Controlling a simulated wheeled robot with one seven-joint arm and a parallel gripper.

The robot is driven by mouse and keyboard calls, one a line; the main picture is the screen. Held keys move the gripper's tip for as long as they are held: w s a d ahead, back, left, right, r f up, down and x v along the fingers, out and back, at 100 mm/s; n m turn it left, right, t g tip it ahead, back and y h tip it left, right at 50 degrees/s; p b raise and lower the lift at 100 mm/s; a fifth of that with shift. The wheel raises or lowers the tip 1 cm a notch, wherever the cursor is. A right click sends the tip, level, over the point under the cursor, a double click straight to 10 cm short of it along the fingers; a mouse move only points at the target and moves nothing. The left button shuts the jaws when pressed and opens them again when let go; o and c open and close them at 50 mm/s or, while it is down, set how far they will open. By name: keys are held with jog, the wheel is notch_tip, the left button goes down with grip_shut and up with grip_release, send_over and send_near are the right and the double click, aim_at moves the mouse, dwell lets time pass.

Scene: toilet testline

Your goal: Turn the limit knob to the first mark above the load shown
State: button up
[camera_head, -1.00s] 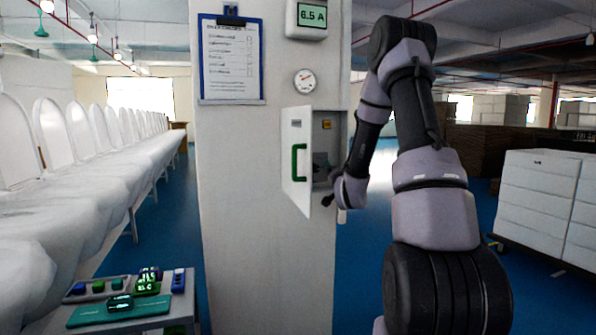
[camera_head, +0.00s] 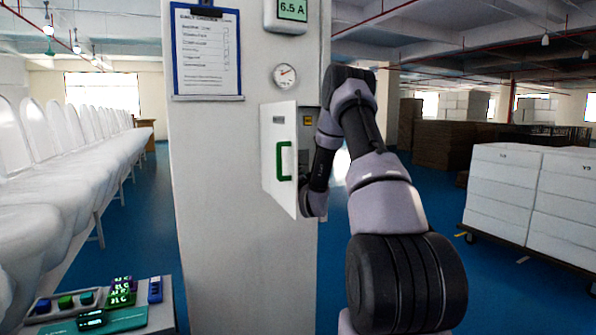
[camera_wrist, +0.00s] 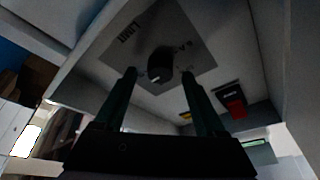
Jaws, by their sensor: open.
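The load display (camera_head: 292,9) on the pillar reads 6.5 A in the head view. Below it, a cabinet with a white door (camera_head: 280,160) and green handle (camera_head: 284,161) stands open. In the wrist view, the dark round limit knob (camera_wrist: 160,66) sits on a grey plate (camera_wrist: 185,35) inside the cabinet. A white mark shows on the knob. The marks around it are too small to read. My gripper (camera_wrist: 165,72) is open, its two fingers on either side of the knob in the picture, apparently short of it. In the head view the door and my arm hide the knob.
A red switch (camera_wrist: 234,104) and a yellow part (camera_wrist: 186,116) sit near the knob. The cabinet walls are close around my gripper. A clipboard (camera_head: 207,50) and a round gauge (camera_head: 285,76) are on the pillar. A bench with small devices (camera_head: 100,308) stands at lower left.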

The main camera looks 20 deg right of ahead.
jog(key=shift+x, duration=0.8)
grip_shut()
